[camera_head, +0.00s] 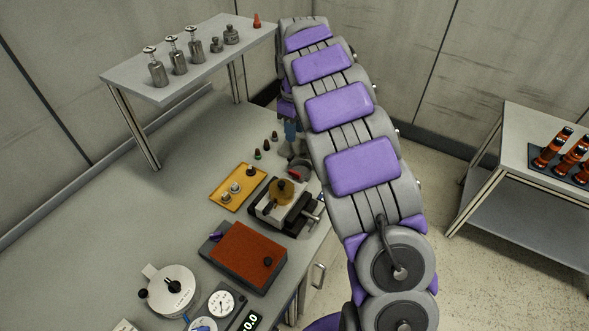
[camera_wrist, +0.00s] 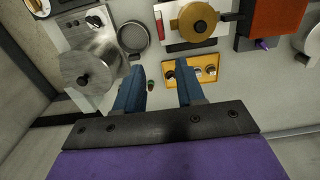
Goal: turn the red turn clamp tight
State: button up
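My gripper (camera_wrist: 159,78) is open and empty in the wrist view, its two blue fingers apart above the bench. In the head view, one blue finger (camera_head: 291,131) shows left of my arm. A small red part (camera_head: 294,174) shows by a dark round dish beside my arm; I cannot tell whether it is the turn clamp. In the wrist view, a machine with a silver drum (camera_wrist: 90,70) stands left of the fingers, with a round grey dish (camera_wrist: 133,37) beside it. A white device with a brass-coloured round top (camera_wrist: 197,20) is at upper right. No red clamp handle shows clearly.
A yellow tray (camera_head: 226,203) with small knobs and an orange-topped box (camera_head: 246,251) lie on the bench. Several small bottles stand near the fingers. A raised shelf (camera_head: 200,72) holds metal weights. A side table (camera_head: 520,160) stands at right.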

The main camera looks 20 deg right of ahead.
aim_at(295, 172)
notch_tip(295, 172, down, 17)
jog(key=b, duration=0.2)
jog(key=shift+f+b, duration=0.2)
jog(key=shift+b, duration=0.15)
jog(key=shift+c, duration=0.4)
grip_shut()
